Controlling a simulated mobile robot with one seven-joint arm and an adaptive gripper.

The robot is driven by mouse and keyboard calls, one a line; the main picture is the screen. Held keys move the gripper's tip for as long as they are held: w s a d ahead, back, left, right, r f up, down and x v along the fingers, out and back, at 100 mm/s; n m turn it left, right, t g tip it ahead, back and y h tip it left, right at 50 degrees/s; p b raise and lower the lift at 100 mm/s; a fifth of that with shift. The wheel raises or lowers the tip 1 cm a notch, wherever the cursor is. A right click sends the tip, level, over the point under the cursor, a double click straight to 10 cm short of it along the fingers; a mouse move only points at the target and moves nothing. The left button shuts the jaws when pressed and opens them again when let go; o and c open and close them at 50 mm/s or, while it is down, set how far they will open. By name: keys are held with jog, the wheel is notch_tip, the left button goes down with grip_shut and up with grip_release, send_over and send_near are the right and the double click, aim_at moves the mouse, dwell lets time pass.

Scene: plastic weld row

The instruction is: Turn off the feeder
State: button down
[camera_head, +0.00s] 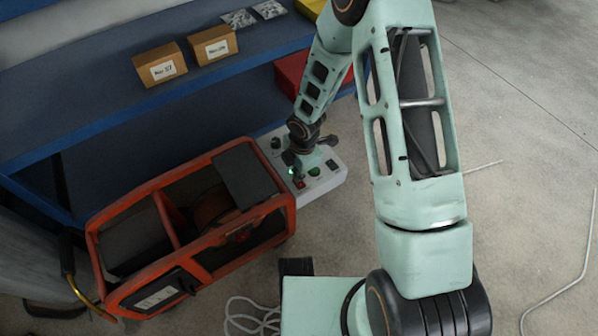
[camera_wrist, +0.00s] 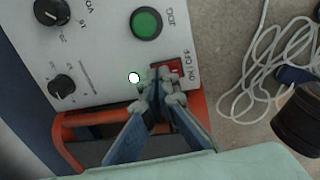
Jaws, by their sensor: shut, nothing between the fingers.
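The feeder is an orange-framed machine (camera_head: 185,215) with a white control panel (camera_head: 325,178) at its right end. In the wrist view the panel (camera_wrist: 100,45) carries a red rocker switch (camera_wrist: 174,69) marked ON / OFF, a green button (camera_wrist: 146,23) and black knobs. A small round lamp (camera_wrist: 134,77) glows white there and looks green in the head view (camera_head: 291,171). My gripper (camera_head: 298,177) is over the panel. In the wrist view its shut fingertips (camera_wrist: 162,85) are at the red switch and partly cover it. I cannot tell whether they touch it.
A blue shelf (camera_head: 90,95) behind the feeder holds two labelled cardboard boxes (camera_head: 160,65). A red bin (camera_head: 290,72) is under it. White cable (camera_wrist: 262,75) lies on the floor. Open concrete floor is at the right.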

jog(key=shift+w+p, duration=0.1)
jog(key=shift+p, duration=0.4)
jog(key=shift+f+g+p, duration=0.15)
jog(key=shift+g+p, duration=0.15)
jog(key=shift+p, duration=0.05)
jog(key=shift+f, duration=0.2)
jog(key=shift+s+d+r, duration=0.1)
jog(key=shift+s+d, duration=0.3)
jog(key=shift+s, duration=0.25)
jog(key=shift+r, duration=0.1)
notch_tip(320, 180, up, 14)
jog(key=w+p, duration=0.1)
jog(key=p, duration=0.5)
jog(key=shift+w+a, duration=0.15)
jog(key=shift+a, duration=0.3)
